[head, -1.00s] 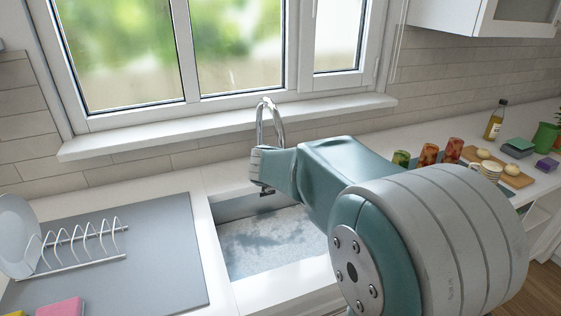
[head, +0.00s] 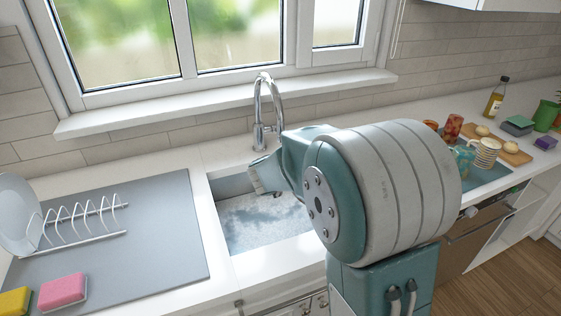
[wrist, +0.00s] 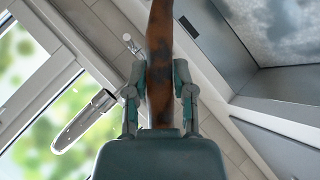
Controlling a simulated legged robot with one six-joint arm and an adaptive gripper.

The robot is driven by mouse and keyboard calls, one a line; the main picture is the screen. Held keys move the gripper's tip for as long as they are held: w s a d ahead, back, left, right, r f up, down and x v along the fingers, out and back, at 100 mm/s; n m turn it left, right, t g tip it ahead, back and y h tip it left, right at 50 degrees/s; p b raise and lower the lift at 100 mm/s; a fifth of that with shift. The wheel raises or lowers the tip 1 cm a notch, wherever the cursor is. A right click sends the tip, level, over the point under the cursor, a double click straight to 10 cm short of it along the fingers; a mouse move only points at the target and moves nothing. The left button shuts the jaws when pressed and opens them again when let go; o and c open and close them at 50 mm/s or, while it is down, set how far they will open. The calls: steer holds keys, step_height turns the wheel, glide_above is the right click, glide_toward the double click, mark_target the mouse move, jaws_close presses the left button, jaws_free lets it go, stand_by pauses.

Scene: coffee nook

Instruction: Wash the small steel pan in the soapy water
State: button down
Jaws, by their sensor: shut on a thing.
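My gripper (wrist: 158,78) is shut on a long, flat, reddish-brown piece with dark stains (wrist: 159,35) in the wrist view. It looks like a handle; its far end runs out of the frame, so I cannot tell whether it belongs to the pan. No steel pan body shows in either view.
The curved tap (head: 258,115) stands behind the sink. A grey mat (head: 165,235) with a wire rack (head: 85,228) and plate (head: 18,215) is at left, with pink (head: 62,291) and yellow sponges (head: 14,301). Cups (head: 486,153) and a bottle (head: 496,97) stand at right.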

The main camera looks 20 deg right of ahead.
step_height(320, 180, down, 11)
steer(key=shift+f, duration=0.15)
stand_by(0.9)
stand_by(0.5)
steer(key=shift+a, duration=2)
steer(key=shift+d, duration=2)
step_height(320, 180, up, 8)
stand_by(0.6)
stand_by(1.0)
